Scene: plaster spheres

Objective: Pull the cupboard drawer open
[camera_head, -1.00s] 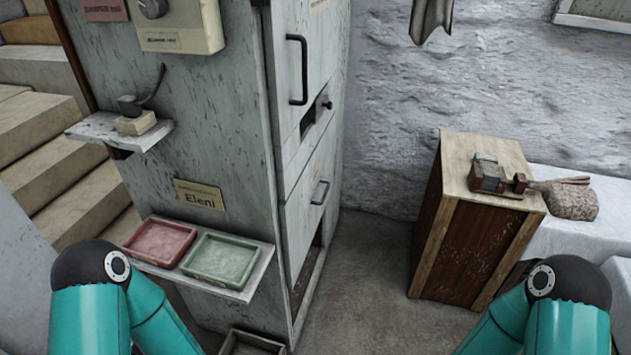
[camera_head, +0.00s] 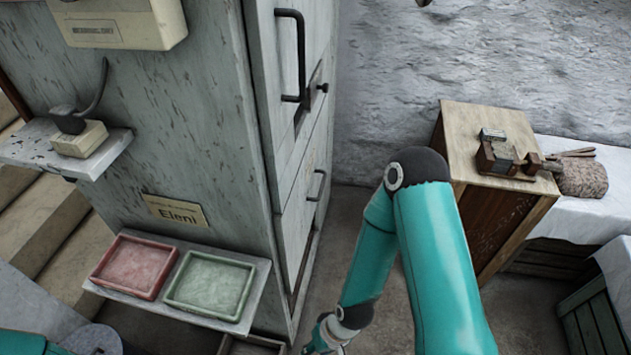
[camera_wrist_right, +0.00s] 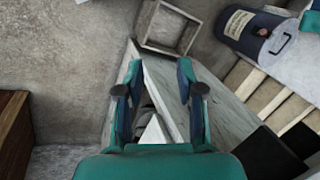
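The grey, speckled cupboard (camera_head: 190,90) stands left of centre in the head view. Its right-hand face carries an upper panel with a tall dark handle (camera_head: 300,55) and a small knob (camera_head: 323,88). Below is a front with a smaller dark handle (camera_head: 319,186); this front looks shut. My right arm reaches down in front of the cupboard, its gripper (camera_head: 325,337) low and partly cut off, below the smaller handle and apart from it. In the right wrist view the right gripper (camera_wrist_right: 160,92) is open, with nothing seen held. My left gripper is out of view.
A ledge on the cupboard holds a red tray (camera_head: 135,265) and a green tray (camera_head: 210,285). A wooden crate stand (camera_head: 460,130) stands to the right. An open box (camera_wrist_right: 166,28) lies on the floor. A labelled drum (camera_wrist_right: 255,35) shows in the right wrist view.

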